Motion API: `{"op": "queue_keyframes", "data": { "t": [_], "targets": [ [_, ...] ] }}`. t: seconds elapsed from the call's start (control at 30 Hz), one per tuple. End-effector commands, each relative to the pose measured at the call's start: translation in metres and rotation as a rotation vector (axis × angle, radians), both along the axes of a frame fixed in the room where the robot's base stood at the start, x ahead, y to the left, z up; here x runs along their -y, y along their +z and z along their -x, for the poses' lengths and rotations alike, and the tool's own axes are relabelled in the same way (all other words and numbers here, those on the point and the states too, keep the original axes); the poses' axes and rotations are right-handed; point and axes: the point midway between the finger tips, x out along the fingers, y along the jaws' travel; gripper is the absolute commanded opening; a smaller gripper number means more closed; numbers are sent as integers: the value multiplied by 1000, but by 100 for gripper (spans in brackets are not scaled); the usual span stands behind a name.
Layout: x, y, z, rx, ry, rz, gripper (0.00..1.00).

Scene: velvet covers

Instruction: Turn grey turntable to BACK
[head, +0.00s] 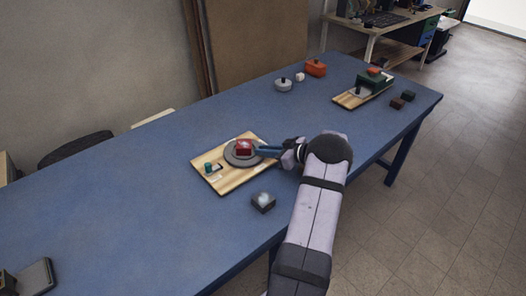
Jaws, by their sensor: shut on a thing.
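The grey turntable (231,160) is a round disc on a light wooden board (217,185) near the middle of the blue table. A red block (244,147) sits on top of the disc. My gripper (259,151) comes in from the right and is shut at the turntable's right rim, close beside the red block. The exact part between the fingers is hidden by the fingers. A small teal piece (208,167) stands on the board's left part, beside a pale marked patch. No readable BACK label shows at this size.
Further back are a grey round pot (283,85), an orange box (316,68), a green block on another board (374,82) and small dark blocks (397,103). The table's left middle is clear.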

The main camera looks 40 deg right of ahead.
Motion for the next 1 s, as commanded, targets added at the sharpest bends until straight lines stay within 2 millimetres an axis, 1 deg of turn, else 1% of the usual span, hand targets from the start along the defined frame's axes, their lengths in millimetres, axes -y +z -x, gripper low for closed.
{"op": "queue_keyframes", "data": {
  "t": [0.1,0.5,1.0],
  "targets": [
    [5,-2,-2,3,47,3,0],
    [14,-3,-8,4,172,1,0],
    [17,1,-10,4,223,-2,0]
  ]
}}
